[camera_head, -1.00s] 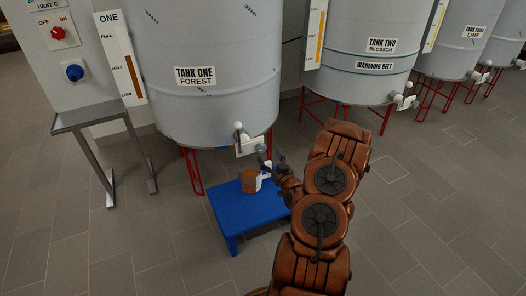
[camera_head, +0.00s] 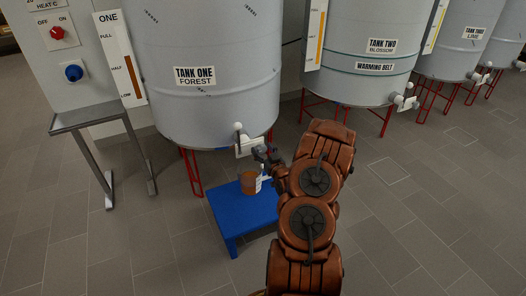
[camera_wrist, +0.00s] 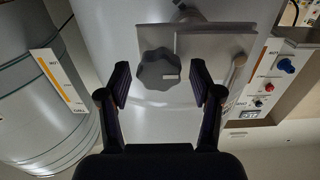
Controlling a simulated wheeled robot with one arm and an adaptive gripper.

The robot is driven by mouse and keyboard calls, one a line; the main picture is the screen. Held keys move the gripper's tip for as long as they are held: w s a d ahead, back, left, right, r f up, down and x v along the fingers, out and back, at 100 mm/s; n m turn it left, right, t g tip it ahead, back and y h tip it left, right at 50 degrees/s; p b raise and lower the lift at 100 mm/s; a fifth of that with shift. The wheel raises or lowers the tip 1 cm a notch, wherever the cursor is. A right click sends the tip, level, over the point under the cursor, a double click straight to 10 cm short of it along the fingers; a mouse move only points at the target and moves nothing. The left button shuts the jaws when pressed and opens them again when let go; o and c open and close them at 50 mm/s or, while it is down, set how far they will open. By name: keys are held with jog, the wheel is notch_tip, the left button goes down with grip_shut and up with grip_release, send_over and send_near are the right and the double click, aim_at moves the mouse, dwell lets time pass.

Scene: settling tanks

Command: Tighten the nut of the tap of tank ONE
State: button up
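Tank ONE (camera_head: 205,100) is a grey drum labelled "TANK ONE FOREST". Its tap (camera_head: 243,146) sits low on the front, with a pale plate and a ball-ended lever. In the wrist view the nut (camera_wrist: 158,70) is a dark, lobed knob in front of the tap's plate (camera_wrist: 215,50). The lever (camera_wrist: 235,68) stands to the right of the nut there. My gripper (camera_wrist: 160,85) is open, with one finger on each side of the nut and a visible gap to each. In the head view my gripper (camera_head: 264,155) is beside the tap; the nut is not distinguishable there.
A blue stool (camera_head: 240,215) stands below the tap with a brown-filled jar (camera_head: 249,183) on it. Tank TWO (camera_head: 365,85) is to the right. A metal stand (camera_head: 85,122) is at the left. The floor in front is clear.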

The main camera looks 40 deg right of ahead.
jog(key=c, duration=1)
jog(key=shift+m+p, duration=0.3)
jog(key=m+p, duration=0.2)
jog(key=m, duration=0.1)
jog(key=shift+m+p, duration=0.3)
jog(key=m+p, duration=0.1)
jog(key=m, duration=0.3)
jog(key=shift+d+m+p, duration=0.15)
jog(key=shift+m+p, duration=0.15)
jog(key=m, duration=0.4)
jog(key=shift+f, duration=0.15)
jog(key=m, duration=0.5)
jog(key=shift+f, duration=0.1)
